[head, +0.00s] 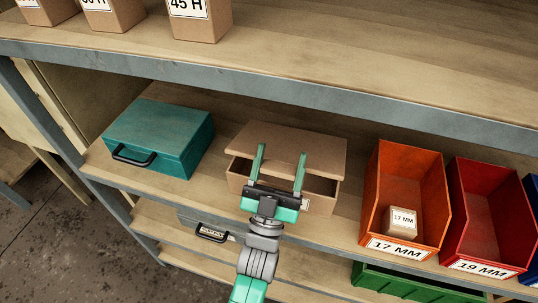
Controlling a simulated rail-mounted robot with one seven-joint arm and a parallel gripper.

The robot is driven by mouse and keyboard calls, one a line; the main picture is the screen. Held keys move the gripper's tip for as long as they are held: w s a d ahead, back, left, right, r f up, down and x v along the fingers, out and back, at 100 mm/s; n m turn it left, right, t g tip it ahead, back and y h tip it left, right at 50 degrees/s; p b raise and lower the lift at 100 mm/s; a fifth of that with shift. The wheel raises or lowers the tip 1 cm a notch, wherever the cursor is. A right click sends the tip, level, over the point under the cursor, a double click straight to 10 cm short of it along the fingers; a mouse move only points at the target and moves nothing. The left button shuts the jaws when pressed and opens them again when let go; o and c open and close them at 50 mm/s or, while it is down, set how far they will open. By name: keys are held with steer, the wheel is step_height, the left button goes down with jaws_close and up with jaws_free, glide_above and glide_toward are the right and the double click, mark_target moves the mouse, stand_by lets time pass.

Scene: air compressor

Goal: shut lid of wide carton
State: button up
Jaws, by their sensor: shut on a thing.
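The wide carton (321,204) is a brown cardboard box on the middle shelf, between a teal case and an orange bin. Its lid (318,145) is tilted partly open, with a dark gap between its front edge and the box's front wall. My gripper (282,150) is in front of the carton, its two green fingers reaching over the lid's front part. The fingers stand well apart, with part of the lid between them, and are shut on the lid. The exact contact is hard to see. My gripper hides part of the carton's front.
A teal case (160,133) stands left of the carton. An orange bin (390,163) labelled 17 MM, with a small box (402,222) inside, and a red bin (485,215) stand right. The upper shelf's edge (250,84) runs above. Below are a grey case (210,232) and green bin (410,285).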

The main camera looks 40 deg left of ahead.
steer(key=shift+s+f+b, duration=0.2)
steer(key=shift+f+b, duration=0.1)
steer(key=shift+f, duration=0.15)
steer(key=o, duration=1.3)
steer(key=shift+s+d+f, duration=0.1)
steer(key=shift+d, duration=0.05)
steer(key=shift+o, duration=0.4)
steer(key=shift+s, duration=0.1)
step_height(320, 180, up, 4)
steer(key=shift+r+p, duration=0.1)
steer(key=shift+p, duration=1.15)
steer(key=s+d+p, duration=0.3)
steer(key=s+d, duration=0.4)
steer(key=s, duration=0.7)
steer(key=shift+d+r+p, duration=0.2)
steer(key=shift+r+p, duration=0.1)
steer(key=shift+r, duration=0.15)
steer(key=shift+c, duration=0.3)
